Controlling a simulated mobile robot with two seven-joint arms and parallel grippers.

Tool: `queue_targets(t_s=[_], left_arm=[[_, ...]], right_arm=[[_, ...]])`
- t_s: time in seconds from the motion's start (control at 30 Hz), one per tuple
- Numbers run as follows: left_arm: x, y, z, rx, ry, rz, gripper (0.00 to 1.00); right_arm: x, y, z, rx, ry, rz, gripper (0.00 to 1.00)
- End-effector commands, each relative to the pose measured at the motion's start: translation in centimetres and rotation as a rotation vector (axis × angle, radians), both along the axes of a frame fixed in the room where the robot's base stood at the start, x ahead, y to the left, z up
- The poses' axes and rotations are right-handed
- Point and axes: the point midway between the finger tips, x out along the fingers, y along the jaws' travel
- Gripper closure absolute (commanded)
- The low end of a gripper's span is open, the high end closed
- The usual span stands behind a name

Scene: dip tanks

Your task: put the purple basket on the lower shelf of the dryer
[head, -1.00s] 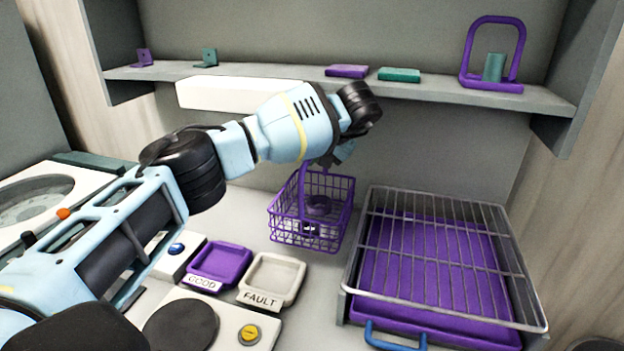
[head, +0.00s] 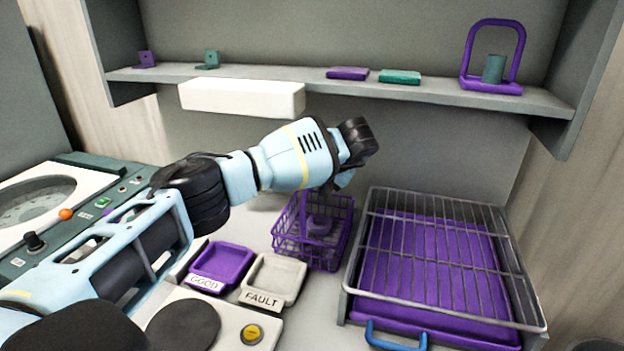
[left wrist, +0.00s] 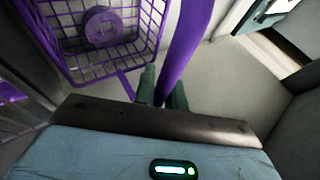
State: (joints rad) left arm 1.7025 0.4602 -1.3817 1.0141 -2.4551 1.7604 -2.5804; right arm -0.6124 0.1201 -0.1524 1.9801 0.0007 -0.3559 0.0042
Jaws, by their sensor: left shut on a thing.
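The purple wire basket (head: 312,246) hangs by its tall handle from my left gripper (head: 335,185), over the counter just left of the wire rack. A purple ring-shaped part (head: 319,226) lies inside it. In the left wrist view, my left gripper (left wrist: 162,92) is shut on the purple handle (left wrist: 190,45), with the basket (left wrist: 75,68) and the part (left wrist: 103,27) at upper left. I cannot tell whether the basket's base touches the counter. My right gripper is not in view.
A low wire rack (head: 445,262) over a purple tray (head: 425,270) with a blue handle (head: 395,340) stands at right. A GOOD tray (head: 221,262) and a FAULT tray (head: 274,276) lie nearer.

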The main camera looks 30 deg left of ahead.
Motion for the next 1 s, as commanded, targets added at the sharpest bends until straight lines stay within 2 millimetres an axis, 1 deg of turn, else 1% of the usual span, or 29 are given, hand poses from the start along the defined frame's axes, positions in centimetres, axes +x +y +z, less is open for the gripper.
queue_targets(t_s=[0.03, 0.27, 0.3, 0.43, 0.77, 0.87, 1.0], left_arm=[[0.1, 0.0, 0.3, 0.001, -0.005, 0.000, 1.00], [0.0, 0.0, 0.0, 0.001, -0.005, 0.000, 1.00], [0.0, 0.0, -0.2, 0.001, -0.001, 0.000, 0.84], [0.0, 0.0, -0.2, 0.001, -0.001, 0.001, 0.67], [0.0, 0.0, -0.1, 0.000, 0.000, 0.000, 0.66], [-0.1, -0.4, 0.6, 0.000, -0.002, -0.001, 0.66], [-0.5, -1.8, 2.4, 0.001, -0.003, -0.002, 0.66]], right_arm=[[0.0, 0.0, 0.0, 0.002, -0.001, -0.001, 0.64], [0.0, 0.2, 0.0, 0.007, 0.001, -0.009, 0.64], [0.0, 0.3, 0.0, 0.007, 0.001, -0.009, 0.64], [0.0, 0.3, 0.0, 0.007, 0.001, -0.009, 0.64], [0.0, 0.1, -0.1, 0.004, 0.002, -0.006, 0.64], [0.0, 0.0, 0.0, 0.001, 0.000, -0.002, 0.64], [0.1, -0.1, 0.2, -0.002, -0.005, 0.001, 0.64]])
